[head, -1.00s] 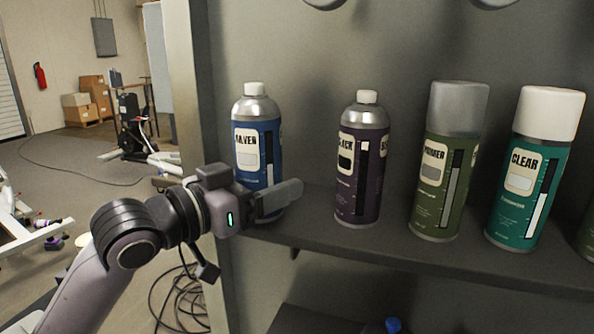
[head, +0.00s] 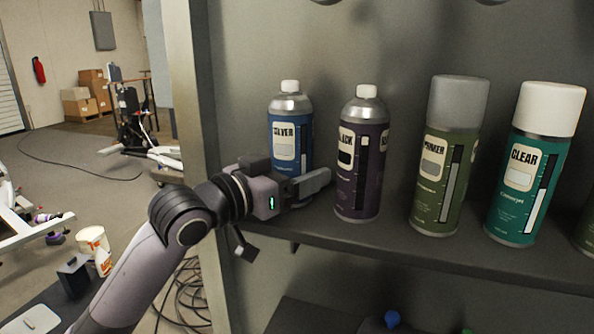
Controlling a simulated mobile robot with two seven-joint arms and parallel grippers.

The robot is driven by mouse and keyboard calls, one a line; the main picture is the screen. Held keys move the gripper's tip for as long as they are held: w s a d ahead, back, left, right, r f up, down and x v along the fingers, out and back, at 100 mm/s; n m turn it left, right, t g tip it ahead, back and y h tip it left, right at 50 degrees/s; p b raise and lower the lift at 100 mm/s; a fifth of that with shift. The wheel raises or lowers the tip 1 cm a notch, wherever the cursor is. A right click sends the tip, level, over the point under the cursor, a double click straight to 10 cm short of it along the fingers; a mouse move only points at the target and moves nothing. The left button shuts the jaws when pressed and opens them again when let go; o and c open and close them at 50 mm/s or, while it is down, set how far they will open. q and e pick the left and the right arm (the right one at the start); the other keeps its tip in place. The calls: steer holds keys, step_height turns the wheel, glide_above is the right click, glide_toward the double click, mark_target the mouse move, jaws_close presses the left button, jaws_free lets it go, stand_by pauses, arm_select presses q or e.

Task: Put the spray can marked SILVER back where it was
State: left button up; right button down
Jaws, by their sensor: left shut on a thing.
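The blue spray can marked SILVER (head: 291,135) stands upright at the left end of the shelf row, with a silver shoulder and a white nozzle cap. My left gripper (head: 308,188) is shut on it low on its body. The gripper hides the can's base, so I cannot tell whether it touches the shelf. The can is close to the left of the dark purple can marked BLACK (head: 361,155). My right gripper is not in view.
The grey shelf (head: 400,248) also holds a green PRIMER can (head: 447,160) and a teal CLEAR can (head: 535,165) to the right. The shelf's side panel (head: 195,90) stands left of the SILVER can. A blue cap (head: 392,318) shows below.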

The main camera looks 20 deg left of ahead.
arm_select(q)
steer(key=o, duration=1.1)
steer(key=shift+o, duration=0.3)
steer(key=shift+r, duration=0.1)
steer(key=v, duration=1.2)
steer(key=shift+b, duration=0.45)
